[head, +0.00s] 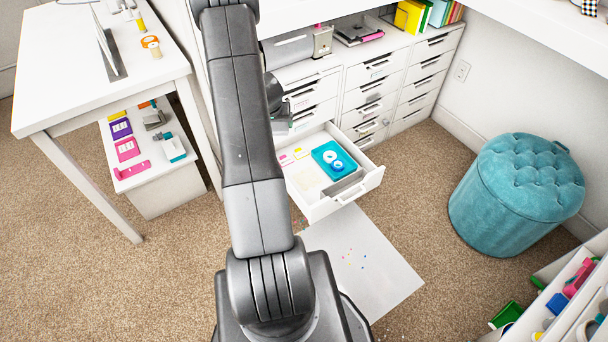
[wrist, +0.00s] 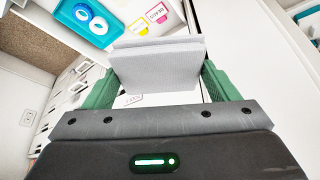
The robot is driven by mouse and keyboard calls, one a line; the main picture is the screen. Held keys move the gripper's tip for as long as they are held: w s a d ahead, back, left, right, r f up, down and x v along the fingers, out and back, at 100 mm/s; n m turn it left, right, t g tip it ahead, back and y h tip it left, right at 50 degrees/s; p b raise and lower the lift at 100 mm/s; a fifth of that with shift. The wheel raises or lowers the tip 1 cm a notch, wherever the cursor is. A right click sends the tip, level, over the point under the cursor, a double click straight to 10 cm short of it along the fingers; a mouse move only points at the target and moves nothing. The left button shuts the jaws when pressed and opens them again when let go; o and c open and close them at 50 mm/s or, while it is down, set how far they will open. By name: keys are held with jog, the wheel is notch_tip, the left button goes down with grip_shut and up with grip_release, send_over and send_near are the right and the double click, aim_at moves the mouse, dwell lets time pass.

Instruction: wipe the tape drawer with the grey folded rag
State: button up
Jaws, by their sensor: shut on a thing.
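The grey folded rag (wrist: 158,66) is upright between the green fingers of my gripper (wrist: 160,82) in the wrist view, and the gripper is shut on it. The open tape drawer (head: 345,196) is in the middle of the head view. It holds a blue tray (head: 328,152) with white and blue tape rolls, also seen at the top of the wrist view (wrist: 70,12). Pink and yellow label cards (wrist: 150,17) lie beside the tray. In the head view my arm hides the rag and most of the gripper, near the drawer's left back side.
White drawer units (head: 375,85) stand behind the drawer. A teal tufted stool (head: 518,185) is at the right. A white sheet (head: 365,262) with colored specks lies on the carpet in front. A white desk (head: 100,65) is at the left.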

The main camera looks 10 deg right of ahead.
aim_at(305, 175)
jog(key=w+d+f+m+b, duration=0.1)
jog(key=d+f+b, duration=0.2)
jog(key=f, duration=0.6)
jog(key=d+f+b, duration=0.4)
jog(key=f+b, duration=0.3)
jog(key=f, duration=0.2)
jog(key=w+d+f+m+b, duration=0.1)
jog(key=d+f+b, duration=0.2)
jog(key=f+b, duration=0.3)
jog(key=shift+w+d+f+m+h, duration=0.15)
jog(key=shift+w+f+h, duration=0.05)
jog(key=shift+f, duration=0.55)
jog(key=shift+w+d+f+m+h, duration=0.1)
jog(key=shift+w+f+m+h, duration=0.1)
jog(key=shift+f, duration=0.5)
notch_tip(305, 175, down, 5)
jog(key=b, duration=0.6)
jog(key=shift+s+r, duration=0.1)
jog(key=shift+f+b, duration=0.6)
jog(key=shift+b, duration=0.15)
jog(key=o, duration=0.6)
jog(key=shift+r, duration=0.4)
